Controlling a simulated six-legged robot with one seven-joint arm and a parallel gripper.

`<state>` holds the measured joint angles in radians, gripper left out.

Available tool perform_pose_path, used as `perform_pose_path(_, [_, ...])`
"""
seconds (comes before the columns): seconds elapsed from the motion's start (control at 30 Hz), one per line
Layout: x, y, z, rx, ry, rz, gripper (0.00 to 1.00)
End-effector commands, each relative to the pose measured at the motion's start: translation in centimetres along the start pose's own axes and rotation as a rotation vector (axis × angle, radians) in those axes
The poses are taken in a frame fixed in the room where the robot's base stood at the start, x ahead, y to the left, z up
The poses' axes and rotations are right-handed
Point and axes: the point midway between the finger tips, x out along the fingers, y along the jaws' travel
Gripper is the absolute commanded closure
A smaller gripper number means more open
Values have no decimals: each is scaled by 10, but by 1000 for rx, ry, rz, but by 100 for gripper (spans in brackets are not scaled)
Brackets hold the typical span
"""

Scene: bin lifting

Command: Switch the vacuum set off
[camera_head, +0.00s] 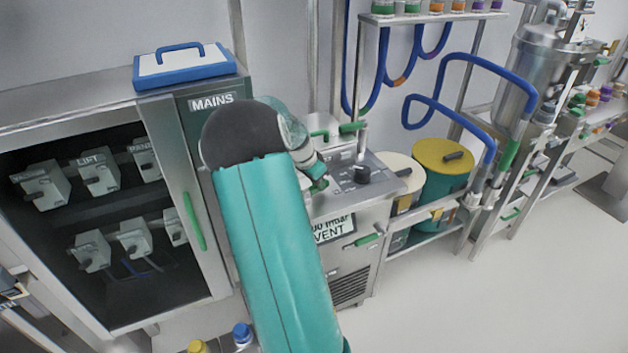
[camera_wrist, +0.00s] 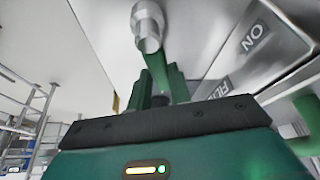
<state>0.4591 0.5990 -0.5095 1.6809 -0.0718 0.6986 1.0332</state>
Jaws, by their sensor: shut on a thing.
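The vacuum set (camera_head: 365,205) is a grey metal cabinet with a sloping top panel, right of my arm in the head view. My gripper (camera_head: 319,184) is at the left side of that panel, partly hidden by my own arm. In the wrist view my gripper (camera_wrist: 160,88) is shut on a green lever grip (camera_wrist: 174,78). The lever runs up to a round metal pivot (camera_wrist: 148,26). An "ON" label (camera_wrist: 254,37) is on the metal plate to the right, with another partly hidden label below it. A black knob (camera_head: 362,174) is on the panel.
A glass-fronted cabinet (camera_head: 160,130) marked MAINS stands at left, with a blue-handled case (camera_head: 185,66) on top. A yellow-lidded green drum (camera_head: 440,180) stands right on a low shelf. A blue pipe loop (camera_head: 450,115) hangs above. The floor at right is clear.

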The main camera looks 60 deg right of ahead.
Motion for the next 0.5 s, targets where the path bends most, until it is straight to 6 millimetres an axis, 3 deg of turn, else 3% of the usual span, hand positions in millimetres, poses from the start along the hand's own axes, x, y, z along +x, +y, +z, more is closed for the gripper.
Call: perform_pose_path(0.5, [0, 11, 3, 241, -3, 103, 100])
